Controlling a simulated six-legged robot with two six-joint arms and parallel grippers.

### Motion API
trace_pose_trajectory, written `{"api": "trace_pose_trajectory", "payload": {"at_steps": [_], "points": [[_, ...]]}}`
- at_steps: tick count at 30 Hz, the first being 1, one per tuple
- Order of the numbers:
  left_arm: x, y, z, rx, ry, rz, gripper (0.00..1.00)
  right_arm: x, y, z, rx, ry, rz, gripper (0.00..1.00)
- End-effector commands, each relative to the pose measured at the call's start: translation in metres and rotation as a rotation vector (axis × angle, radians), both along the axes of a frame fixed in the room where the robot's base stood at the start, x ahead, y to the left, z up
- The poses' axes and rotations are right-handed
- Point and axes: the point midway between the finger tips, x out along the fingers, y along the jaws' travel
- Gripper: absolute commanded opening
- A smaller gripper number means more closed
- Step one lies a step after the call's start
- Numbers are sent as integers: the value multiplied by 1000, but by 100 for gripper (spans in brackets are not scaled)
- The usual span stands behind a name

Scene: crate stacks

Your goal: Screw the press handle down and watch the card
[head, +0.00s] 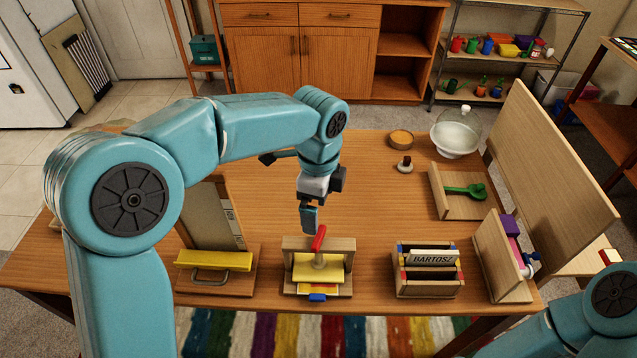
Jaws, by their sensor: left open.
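The press (345,246) is a small wooden frame near the table's front edge, with a yellow plate (335,270) inside. Its red handle (319,238) sticks up at a tilt from a pale central post. A yellow piece and a blue block show below the plate at the front; I cannot tell if one is the card. A white card reading "BARTOSZ" (432,257) stands in a wooden rack to the right. My left gripper (308,222) is open and empty, pointing down just above and behind the red handle, apart from it. My right gripper is outside the picture.
A yellow-topped wooden piece with a grey handle (214,261) stands left of the press. At right are a tray with a green scoop (465,191), a tall wooden panel (548,170) and a glass-covered bowl (455,138). The table's middle (375,190) is clear.

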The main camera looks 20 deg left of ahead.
Motion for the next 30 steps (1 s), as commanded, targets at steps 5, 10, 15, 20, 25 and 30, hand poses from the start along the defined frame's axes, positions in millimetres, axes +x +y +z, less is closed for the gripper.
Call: {"api": "trace_pose_trajectory", "payload": {"at_steps": [5,10,15,20,25,30], "points": [[0,0,38,-2,-4,1,100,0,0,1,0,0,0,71],[0,0,55,-1,-2,0,100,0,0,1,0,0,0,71],[0,0,59,-1,-2,0,100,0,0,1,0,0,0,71],[0,0,59,0,-1,0,97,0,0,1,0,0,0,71],[0,0,58,-1,-2,62,45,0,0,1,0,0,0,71],[1,0,58,-6,-6,248,45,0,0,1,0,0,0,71]]}}
